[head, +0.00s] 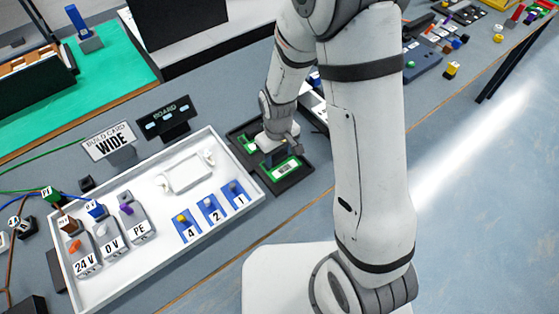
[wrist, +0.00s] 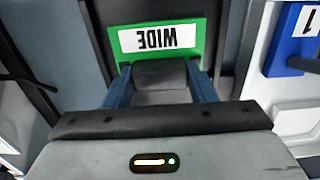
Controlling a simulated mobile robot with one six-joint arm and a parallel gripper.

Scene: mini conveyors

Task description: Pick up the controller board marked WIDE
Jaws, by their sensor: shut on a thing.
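The controller board is green with a white label reading WIDE, upside down in the wrist view (wrist: 158,37). In the head view it shows as a green piece with a white label (head: 287,170) at the black tray (head: 303,184). My gripper (wrist: 158,72) has its two blue fingers on either side of a dark grey block at the board's near edge, shut on it. In the head view my gripper (head: 279,150) points down over the tray, hiding part of the board. I cannot tell whether the board touches the tray.
A white tray (head: 140,184) left of the black tray holds blue tags numbered 4, 2 and 1 and grey blocks marked 24 V, 0 V and PE. A sign (head: 110,142) reads BUILD CARD WIDE. A dark BOARD stand (head: 166,117) is beside it.

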